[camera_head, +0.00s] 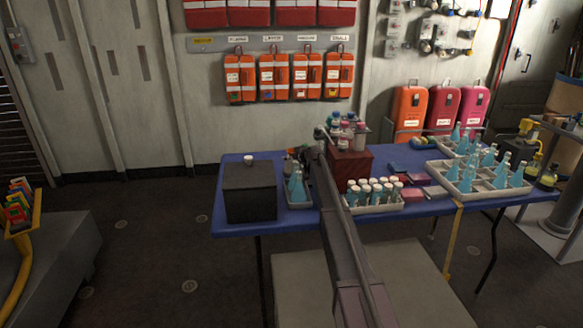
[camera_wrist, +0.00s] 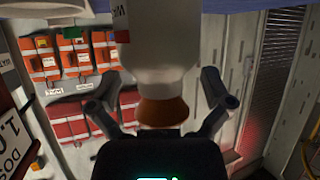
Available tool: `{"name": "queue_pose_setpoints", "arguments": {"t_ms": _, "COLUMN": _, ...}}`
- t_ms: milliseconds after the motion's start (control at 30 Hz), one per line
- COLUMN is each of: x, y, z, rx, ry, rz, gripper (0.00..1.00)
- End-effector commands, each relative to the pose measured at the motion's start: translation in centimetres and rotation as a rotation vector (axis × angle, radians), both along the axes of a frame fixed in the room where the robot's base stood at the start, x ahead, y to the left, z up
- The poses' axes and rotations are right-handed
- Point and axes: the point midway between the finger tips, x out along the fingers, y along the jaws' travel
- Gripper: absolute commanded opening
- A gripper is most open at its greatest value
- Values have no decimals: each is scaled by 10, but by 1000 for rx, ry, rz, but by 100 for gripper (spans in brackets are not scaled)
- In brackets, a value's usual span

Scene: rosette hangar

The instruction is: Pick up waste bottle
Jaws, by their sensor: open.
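The bottle (camera_wrist: 160,65) in the wrist view is white with an orange-brown cap (camera_wrist: 163,112), and a strip of dark lettering shows at its upper left. The wrist picture is upside down, with the blue table edge (camera_wrist: 255,4) at the top. My gripper (camera_wrist: 160,92) is open, one finger on each side of the bottle near its neck and cap. Gaps show between fingers and bottle, so I see no grip. In the head view my arm reaches over the blue table (camera_head: 300,222); I cannot make out the gripper or this bottle there.
A black box (camera_head: 250,195) stands left on the table. A small flask tray (camera_head: 299,205), a red box (camera_head: 352,168) topped with bottles and a tray of white-capped bottles (camera_head: 374,209) crowd my arm. Flask trays (camera_head: 487,196) fill the right. A large lettered surface (camera_wrist: 12,130) is close in the wrist view.

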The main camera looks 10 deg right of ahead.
Motion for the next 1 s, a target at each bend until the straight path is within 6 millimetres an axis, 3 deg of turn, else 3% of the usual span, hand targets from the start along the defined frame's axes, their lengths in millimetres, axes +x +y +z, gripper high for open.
{"name": "queue_pose_setpoints", "arguments": {"t_ms": 267, "x": 0, "y": 1, "z": 0, "rx": 0, "ry": 0, "rz": 1, "gripper": 100}}
{"name": "queue_pose_setpoints", "arguments": {"t_ms": 567, "x": 0, "y": 1, "z": 0, "rx": -1, "ry": 1, "rz": 1, "gripper": 11}}
{"name": "queue_pose_setpoints", "arguments": {"t_ms": 1000, "x": -1, "y": 2, "z": -1, "rx": -2, "ry": 3, "rz": 5, "gripper": 10}}
